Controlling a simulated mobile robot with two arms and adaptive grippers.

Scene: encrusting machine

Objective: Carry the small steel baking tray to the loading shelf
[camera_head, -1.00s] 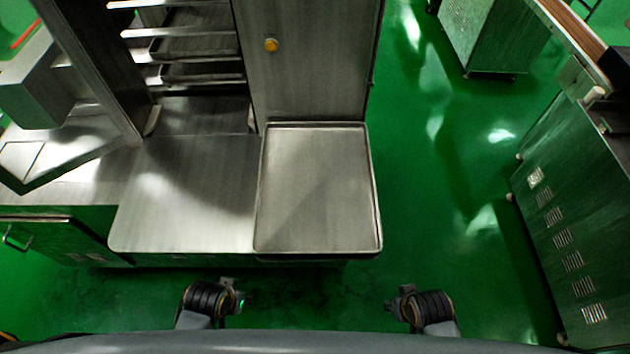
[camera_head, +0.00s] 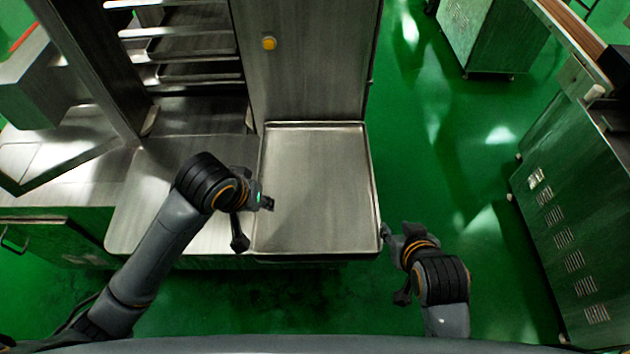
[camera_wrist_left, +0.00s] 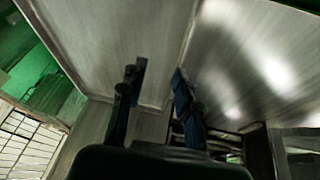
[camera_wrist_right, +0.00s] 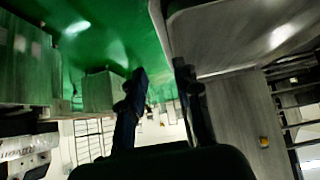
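The small steel baking tray (camera_head: 318,190), flat, rectangular and low-rimmed, lies empty on the right end of a steel counter (camera_head: 165,205). My left gripper (camera_head: 255,224) is at the tray's left edge near its front corner. In the left wrist view its fingers (camera_wrist_left: 158,72) are apart, with the tray's rim between or just beyond them. My right gripper (camera_head: 393,264) is beside the tray's front right corner. In the right wrist view its fingers (camera_wrist_right: 160,72) are apart near the tray's edge. Neither visibly grips the tray. I cannot tell which surface is the loading shelf.
A steel rack with several levels (camera_head: 190,45) stands behind the counter, left of a steel cabinet panel (camera_head: 310,60) with a yellow button (camera_head: 269,44). A vented steel cabinet (camera_head: 570,220) stands at right. Green floor (camera_head: 440,150) lies open between it and the tray.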

